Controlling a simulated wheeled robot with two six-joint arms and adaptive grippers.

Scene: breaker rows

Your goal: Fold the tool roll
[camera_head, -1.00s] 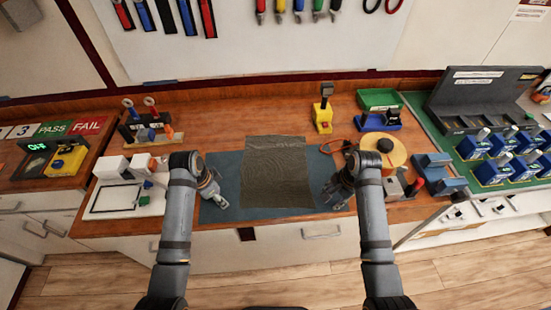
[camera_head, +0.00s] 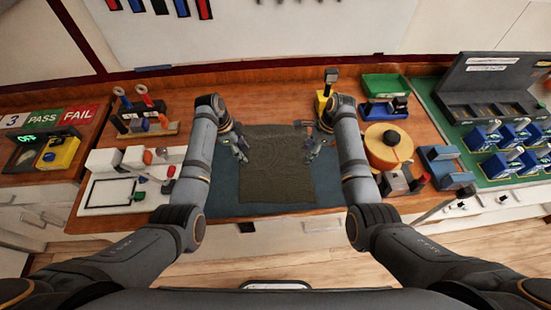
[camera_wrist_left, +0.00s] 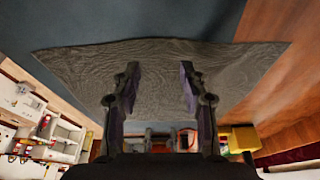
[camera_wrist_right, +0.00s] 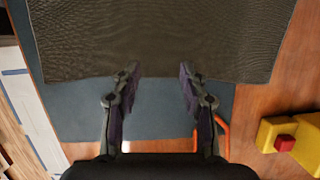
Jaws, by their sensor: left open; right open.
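The tool roll (camera_head: 275,170) is a dark grey-brown textured cloth lying flat and unfolded on a blue-grey mat (camera_head: 224,180) at the front middle of the bench. My left gripper (camera_head: 243,153) is open at the cloth's left edge. In the left wrist view the cloth (camera_wrist_left: 155,75) spreads beyond the open fingers (camera_wrist_left: 158,75). My right gripper (camera_head: 312,150) is open at the cloth's right edge. In the right wrist view the cloth (camera_wrist_right: 150,35) lies ahead of the open, empty fingertips (camera_wrist_right: 158,75). Whether either gripper touches the cloth cannot be told.
An orange-yellow disc (camera_head: 388,146) and a blue fixture (camera_head: 444,165) stand right of the mat. A white tray (camera_head: 110,192) and a tool rack (camera_head: 145,118) stand to the left. A yellow stand (camera_head: 322,101) is behind. Bare wood lies behind the mat.

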